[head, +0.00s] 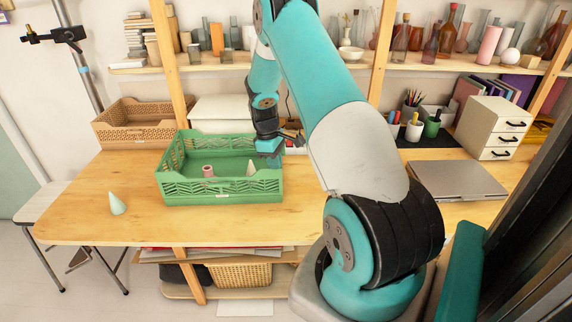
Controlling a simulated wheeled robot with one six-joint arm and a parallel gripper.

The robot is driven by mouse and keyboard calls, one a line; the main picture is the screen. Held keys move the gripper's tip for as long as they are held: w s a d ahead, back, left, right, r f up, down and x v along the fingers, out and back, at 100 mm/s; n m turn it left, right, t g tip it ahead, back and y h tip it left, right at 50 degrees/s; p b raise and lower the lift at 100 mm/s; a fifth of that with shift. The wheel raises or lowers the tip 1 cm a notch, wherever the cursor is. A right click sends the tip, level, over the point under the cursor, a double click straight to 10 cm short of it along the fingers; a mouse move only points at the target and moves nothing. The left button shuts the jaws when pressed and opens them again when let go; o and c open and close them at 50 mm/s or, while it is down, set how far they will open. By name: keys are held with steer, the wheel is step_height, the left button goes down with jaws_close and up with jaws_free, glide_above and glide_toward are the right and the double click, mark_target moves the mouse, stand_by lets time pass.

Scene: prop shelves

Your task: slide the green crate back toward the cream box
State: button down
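The green crate (222,191) stands upright on the wooden table, left of my arm, with its open top up. A small pink cylinder (208,171) and a pale cone (250,169) show inside it. The cream box (222,112) is behind the crate near the back of the table, its lower part hidden by the crate's back wall. My gripper (269,153) points down at the crate's back right corner. It overlaps the crate's rim in this view; I cannot tell if it touches. Its fingers are too small and hidden to read.
A tan crate (137,122) stands at the back left. A pale green cone (117,204) stands near the table's left front edge. A closed laptop (456,180), pen cups and a drawer unit (492,128) are to the right. The table's left front is mostly clear.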

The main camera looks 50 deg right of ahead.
steer(key=shift+a+f, duration=0.25)
steer(key=shift+f, duration=0.2)
steer(key=shift+w+r+p, duration=0.25)
steer(key=shift+r+p, duration=0.45)
steer(key=shift+r, duration=0.05)
steer(key=shift+w+f, duration=0.1)
steer(key=shift+w, duration=0.15)
steer(key=w+a+b, duration=0.3)
steer(key=w+b, duration=0.1)
steer(key=w, duration=0.6)
steer(key=s+a+r+n+t, duration=0.1)
steer(key=a+r, duration=1.1)
steer(key=a, duration=0.4)
steer(key=s+a+r+n+y, duration=0.1)
steer(key=s+a+r, duration=0.2)
steer(key=s+a, duration=0.3)
steer(key=s+a+r+t+y, duration=0.1)
steer(key=s+a+r, duration=0.2)
steer(key=s+a, duration=0.25)
steer(key=s+a+r+n+y, duration=0.1)
steer(key=s+a+r, duration=0.1)
steer(key=s+a, duration=0.4)
steer(key=s+a+y, duration=0.1)
steer(key=s+a, duration=0.4)
steer(key=s, duration=0.7)
steer(key=shift+s+a+r+n+y, duration=0.2)
steer(key=shift+s+r+n+y, duration=0.2)
